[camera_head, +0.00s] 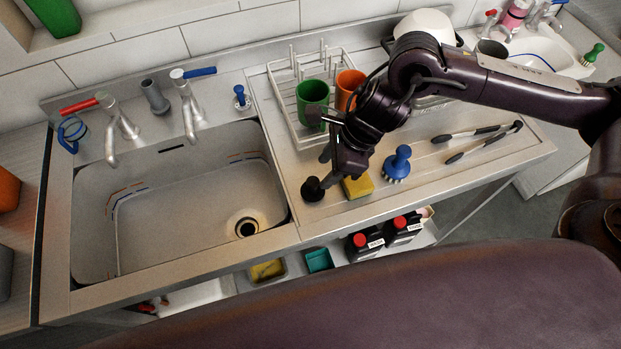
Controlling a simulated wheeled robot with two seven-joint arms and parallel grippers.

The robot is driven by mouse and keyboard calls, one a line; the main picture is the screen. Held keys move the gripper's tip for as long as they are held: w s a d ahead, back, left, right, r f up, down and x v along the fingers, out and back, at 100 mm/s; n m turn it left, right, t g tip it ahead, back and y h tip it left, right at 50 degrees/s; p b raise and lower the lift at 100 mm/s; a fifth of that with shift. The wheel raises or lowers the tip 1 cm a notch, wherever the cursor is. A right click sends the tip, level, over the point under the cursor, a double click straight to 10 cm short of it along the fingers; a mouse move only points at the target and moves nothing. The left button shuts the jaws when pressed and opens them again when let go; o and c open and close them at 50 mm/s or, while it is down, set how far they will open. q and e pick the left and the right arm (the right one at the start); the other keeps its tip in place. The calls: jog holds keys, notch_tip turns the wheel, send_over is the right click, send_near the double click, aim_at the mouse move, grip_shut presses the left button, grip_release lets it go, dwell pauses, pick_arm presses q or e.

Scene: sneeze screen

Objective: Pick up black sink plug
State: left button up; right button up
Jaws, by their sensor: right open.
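The black sink plug (312,189) is a small round dark piece on the steel drainboard, just right of the sink basin. My right gripper (332,170) comes in from the right and points down, close above and to the right of the plug. It is open, with its fingers near the plug. I cannot tell whether a finger touches the plug. The lower part of the gripper is dark against the dark plug. My left gripper is not in view.
A yellow sponge (357,186) and a blue brush (397,164) lie right of the plug. Black tongs (484,141) lie farther right. A dish rack (297,72) with a green cup (312,100) and an orange cup (350,88) stands behind. The sink basin (180,215) is empty.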

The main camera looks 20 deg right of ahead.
aim_at(313, 181)
jog(key=p+x, duration=0.3)
jog(key=x, duration=0.3)
jog(key=shift+w+a+f, duration=0.1)
jog(key=shift+w+a, duration=0.1)
jog(key=shift+a, duration=0.05)
jog(key=shift+a+f, duration=0.15)
jog(key=shift+f, duration=0.3)
jog(key=c, duration=0.9)
jog(key=shift+r+b, duration=1.65)
jog(key=shift+r, duration=8.4)
